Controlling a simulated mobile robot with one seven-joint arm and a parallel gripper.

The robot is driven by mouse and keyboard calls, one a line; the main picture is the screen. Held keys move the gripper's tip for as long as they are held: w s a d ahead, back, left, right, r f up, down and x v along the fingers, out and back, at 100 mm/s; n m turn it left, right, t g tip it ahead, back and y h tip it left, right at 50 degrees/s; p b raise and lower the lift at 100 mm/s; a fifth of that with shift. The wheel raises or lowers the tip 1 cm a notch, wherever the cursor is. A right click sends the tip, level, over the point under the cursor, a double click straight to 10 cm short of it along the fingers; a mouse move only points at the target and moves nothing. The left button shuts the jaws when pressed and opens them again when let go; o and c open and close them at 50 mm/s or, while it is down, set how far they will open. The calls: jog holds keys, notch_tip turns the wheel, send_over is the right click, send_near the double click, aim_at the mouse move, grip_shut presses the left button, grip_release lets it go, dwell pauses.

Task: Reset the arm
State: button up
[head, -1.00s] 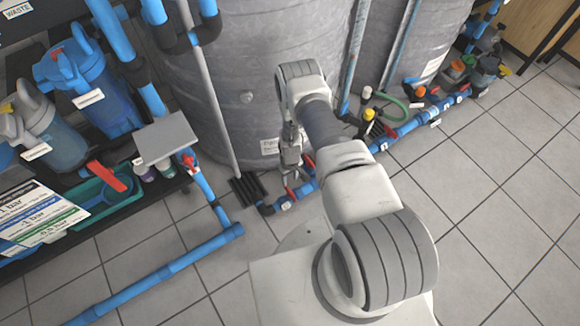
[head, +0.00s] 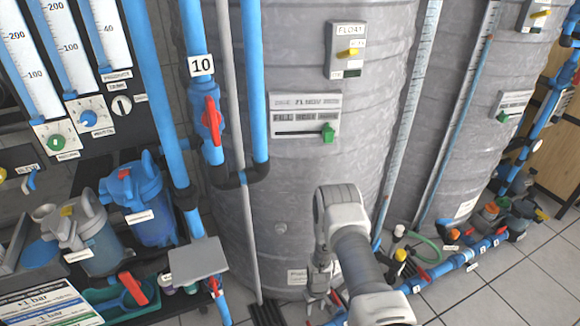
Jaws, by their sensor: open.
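My arm reaches forward from the bottom of the head view, its upper links bent in front of the large grey tank (head: 290,190). My gripper (head: 318,300) hangs below the wrist, pointing down, near the foot of the tank. It is small and partly merges with the pipes and floor behind it. Its jaws are open and I see nothing held between them.
Blue pipes run down the left, with a red-handled valve (head: 212,122) labelled 10. Low blue floor piping (head: 452,262) lies right of my arm. Tiled floor (head: 535,285) is clear at lower right.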

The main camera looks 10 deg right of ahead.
jog(key=w+r+t, duration=0.1)
jog(key=w+r, duration=0.3)
jog(key=r, duration=0.6)
jog(key=w+r, duration=0.4)
jog(key=r, duration=0.5)
notch_tip(320, 180, up, 22)
jog(key=s+m+t, duration=0.1)
jog(key=t, duration=0.1)
jog(key=s+r+m+t, duration=0.1)
jog(key=s+r, duration=0.5)
jog(key=r, duration=0.3)
jog(key=s+r, duration=0.5)
jog(key=r, duration=0.3)
jog(key=s+r+m+t, duration=0.1)
jog(key=s+r, duration=0.2)
jog(key=s, duration=0.5)
jog(key=s+r+t, duration=0.1)
jog(key=s+r, duration=0.2)
jog(key=s, duration=0.5)
notch_tip(320, 180, up, 22)
jog(key=p, duration=2.1)
jog(key=shift+s+f, duration=0.15)
jog(key=shift+s, duration=0.05)
